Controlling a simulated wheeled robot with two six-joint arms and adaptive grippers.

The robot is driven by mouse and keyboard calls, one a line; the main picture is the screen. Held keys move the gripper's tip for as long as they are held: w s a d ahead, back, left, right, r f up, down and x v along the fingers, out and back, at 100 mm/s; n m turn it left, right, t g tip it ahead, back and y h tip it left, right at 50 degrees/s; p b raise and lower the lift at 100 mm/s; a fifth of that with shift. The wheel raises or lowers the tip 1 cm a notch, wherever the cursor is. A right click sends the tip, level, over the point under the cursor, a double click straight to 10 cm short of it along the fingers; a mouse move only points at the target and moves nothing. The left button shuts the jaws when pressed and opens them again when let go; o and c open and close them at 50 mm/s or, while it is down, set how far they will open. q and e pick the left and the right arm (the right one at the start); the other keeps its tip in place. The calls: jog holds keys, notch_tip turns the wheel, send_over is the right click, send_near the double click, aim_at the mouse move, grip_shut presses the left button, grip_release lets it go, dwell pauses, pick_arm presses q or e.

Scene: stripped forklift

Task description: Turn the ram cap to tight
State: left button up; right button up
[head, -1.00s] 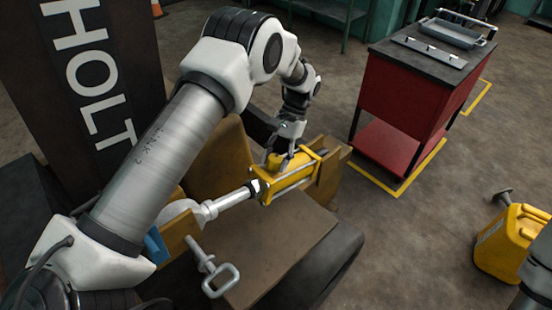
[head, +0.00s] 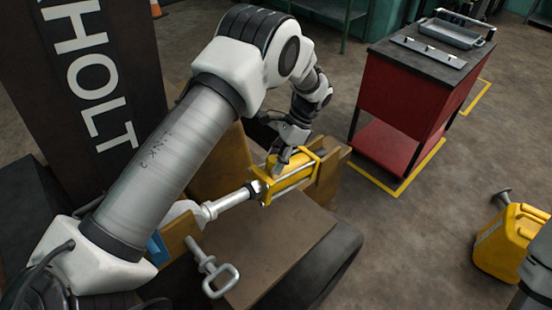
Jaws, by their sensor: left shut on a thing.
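The yellow ram (head: 293,182) lies along the stripped forklift, with a silver rod (head: 228,201) running out to its lower left. A yellow rounded part on top of the ram, which looks like the ram cap (head: 271,161), sits at my left gripper's fingers. My left gripper (head: 281,160) reaches down from above right and is shut on this cap. The fingers and wrist hide part of it, and I cannot tell how tight it is. My right gripper is out of view.
A loose-looking pin with a ring handle (head: 217,272) stands by the brown plate (head: 265,245). A red cart (head: 405,100) with a tray stands at the back right. A yellow can (head: 510,240) is on the floor at right. Floor between them is clear.

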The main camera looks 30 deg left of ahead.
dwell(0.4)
pick_arm(q)
jog(key=o, duration=1.1)
jog(key=shift+o, duration=0.2)
jog(key=v, duration=1.2)
jog(key=shift+d, duration=0.1)
